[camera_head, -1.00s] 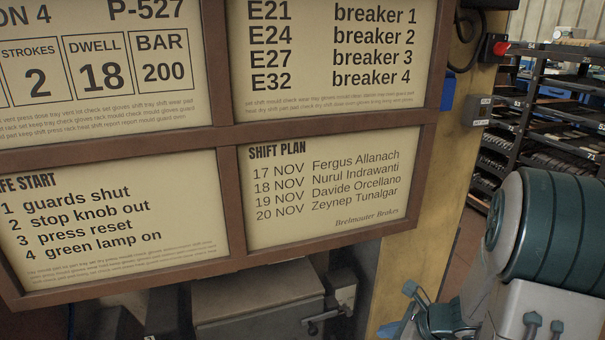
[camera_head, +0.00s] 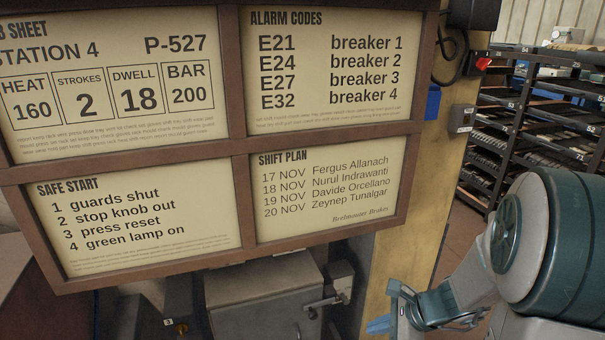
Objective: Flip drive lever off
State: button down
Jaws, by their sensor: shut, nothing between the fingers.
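A grey cabinet (camera_head: 262,306) stands below the notice board. On its right side is a small grey box (camera_head: 342,286) with a dark handle (camera_head: 322,302) pointing left. I cannot tell whether this handle is the drive lever; no label on it can be read. My gripper (camera_head: 379,325) shows at the bottom, right of the cabinet, with a blue tip. It is shut and empty, apart from the handle in the picture. Its lower part is cut off by the frame edge.
A brown-framed notice board (camera_head: 240,212) fills the upper left and hides what is behind it. A yellow post (camera_head: 425,225) stands right of it, bearing a red button (camera_head: 483,64) and a grey switch box (camera_head: 461,118). Dark shelving (camera_head: 555,120) stands at the back right.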

jog(key=s+r+n+h+p, duration=0.2)
jog(key=s+r+n+p, duration=0.2)
jog(key=r, duration=0.7)
jog(key=s+r+n+h+p, duration=0.2)
jog(key=s+r+n+p, duration=0.2)
jog(key=r+n+p, duration=0.5)
jog(key=s+a+r+n+g+h+p, duration=0.1)
jog(key=s+r+n+p, duration=0.3)
jog(key=r+p, duration=0.5)
notch_tip(320, 180, up, 6)
jog(key=n+h, duration=0.1)
jog(key=n, duration=0.1)
jog(key=shift+f+n+h, duration=0.25)
jog(key=shift+n+h, duration=0.05)
jog(key=shift+a, duration=0.1)
